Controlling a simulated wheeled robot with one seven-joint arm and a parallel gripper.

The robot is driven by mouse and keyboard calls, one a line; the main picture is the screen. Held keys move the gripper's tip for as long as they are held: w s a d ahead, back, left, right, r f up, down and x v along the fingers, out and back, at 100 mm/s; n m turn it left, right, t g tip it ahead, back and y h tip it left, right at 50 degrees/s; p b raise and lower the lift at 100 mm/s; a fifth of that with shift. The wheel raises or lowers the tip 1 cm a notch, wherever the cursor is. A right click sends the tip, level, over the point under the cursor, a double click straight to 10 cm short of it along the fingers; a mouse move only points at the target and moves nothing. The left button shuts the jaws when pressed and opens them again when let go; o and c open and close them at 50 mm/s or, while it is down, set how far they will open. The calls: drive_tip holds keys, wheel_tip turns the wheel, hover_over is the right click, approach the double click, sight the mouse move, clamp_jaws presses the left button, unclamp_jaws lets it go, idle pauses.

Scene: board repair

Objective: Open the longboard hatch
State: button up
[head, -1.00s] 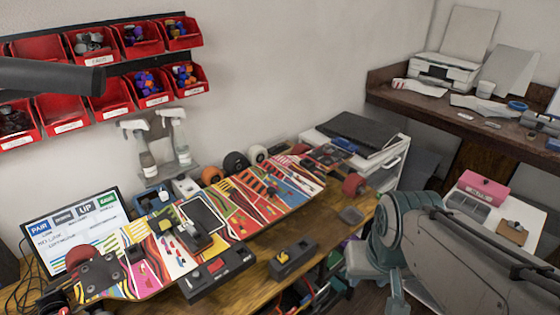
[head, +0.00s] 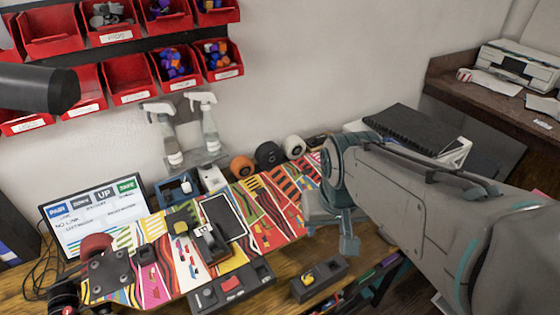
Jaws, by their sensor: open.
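The longboard (head: 268,222) lies across the workbench with its brightly patterned side up. A dark rectangular panel with a pale rim (head: 223,217), which looks like the hatch, lies flat on its middle. A black device (head: 210,243) stands at the panel's near left corner. My gripper (head: 335,232) is open and appears empty. It points down at the right part of the board, to the right of the panel and apart from it. My arm hides the board's right end. I cannot tell the gripper's height above the board.
A screen (head: 97,214) stands at the left. Spray bottles (head: 207,125) and several wheels (head: 268,155) line the back. Black boxes (head: 232,287) and (head: 318,279) sit along the front. Red bins (head: 130,82) hang on the wall. A black case (head: 408,130) lies at the right.

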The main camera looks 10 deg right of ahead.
drive_tip(key=w+r+m+g+p, duration=0.1)
drive_tip(key=w+r+m+p, duration=0.15)
drive_tip(key=w, duration=0.65)
drive_tip(key=m+g+p, duration=0.1)
drive_tip(key=m+g, duration=0.1)
hover_over(295, 191)
drive_tip(key=s+d, duration=0.1)
drive_tip(key=s, duration=0.4)
drive_tip(key=shift+n, duration=0.25)
drive_tip(key=f+p, duration=0.1)
drive_tip(key=f, duration=1.2)
drive_tip(key=shift+d+f, duration=0.15)
drive_tip(key=shift+d, duration=0.05)
drive_tip(key=shift+c, duration=0.3)
clamp_jaws()
